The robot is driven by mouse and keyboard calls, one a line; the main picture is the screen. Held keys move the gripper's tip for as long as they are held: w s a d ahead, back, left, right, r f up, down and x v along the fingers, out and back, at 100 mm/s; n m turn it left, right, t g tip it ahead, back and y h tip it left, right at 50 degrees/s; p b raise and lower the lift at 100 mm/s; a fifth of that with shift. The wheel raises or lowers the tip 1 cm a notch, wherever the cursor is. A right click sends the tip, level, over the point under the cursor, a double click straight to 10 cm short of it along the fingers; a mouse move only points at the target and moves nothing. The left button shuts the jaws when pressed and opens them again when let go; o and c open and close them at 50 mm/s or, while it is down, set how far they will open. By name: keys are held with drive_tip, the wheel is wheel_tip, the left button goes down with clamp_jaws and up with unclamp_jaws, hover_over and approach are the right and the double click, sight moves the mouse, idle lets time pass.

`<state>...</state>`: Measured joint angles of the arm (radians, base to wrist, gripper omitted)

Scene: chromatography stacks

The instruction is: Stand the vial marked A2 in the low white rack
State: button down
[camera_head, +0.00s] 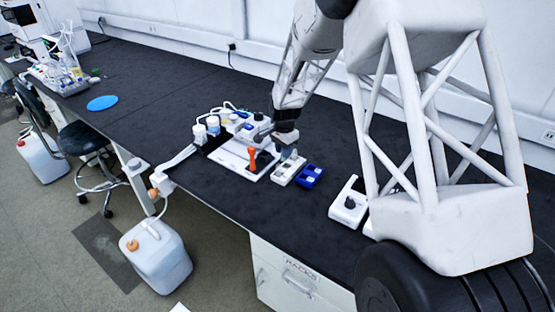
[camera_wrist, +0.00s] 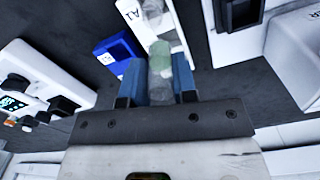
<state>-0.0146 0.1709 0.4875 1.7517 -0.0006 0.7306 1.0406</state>
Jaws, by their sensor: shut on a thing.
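The low white rack (camera_head: 283,178) stands on the black bench beside a blue rack (camera_head: 308,176). In the wrist view the white rack (camera_wrist: 129,12) shows an A1 label on its edge. My gripper (camera_wrist: 159,80) is shut, its blue fingers on both sides of a clear, greenish vial (camera_wrist: 160,62). No mark on this vial can be read, so I cannot tell if it is A2. In the head view my gripper (camera_head: 288,152) is directly over the white rack. I cannot tell whether the vial's lower end is inside a hole or above it.
The blue rack (camera_wrist: 104,50) is close on the left in the wrist view. A white instrument with an orange handle (camera_head: 252,158) stands left of the racks in the head view. A white device with a black knob (camera_head: 349,203) stands to the right.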

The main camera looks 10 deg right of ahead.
drive_tip(key=shift+w+d, duration=0.85)
drive_tip(key=shift+w, duration=0.3)
drive_tip(key=shift+f, duration=0.1)
drive_tip(key=shift+f, duration=1.95)
drive_tip(key=shift+f, duration=1.5)
drive_tip(key=c, duration=0.8)
unclamp_jaws()
drive_tip(key=shift+r, duration=0.15)
drive_tip(key=shift+r, duration=3.85)
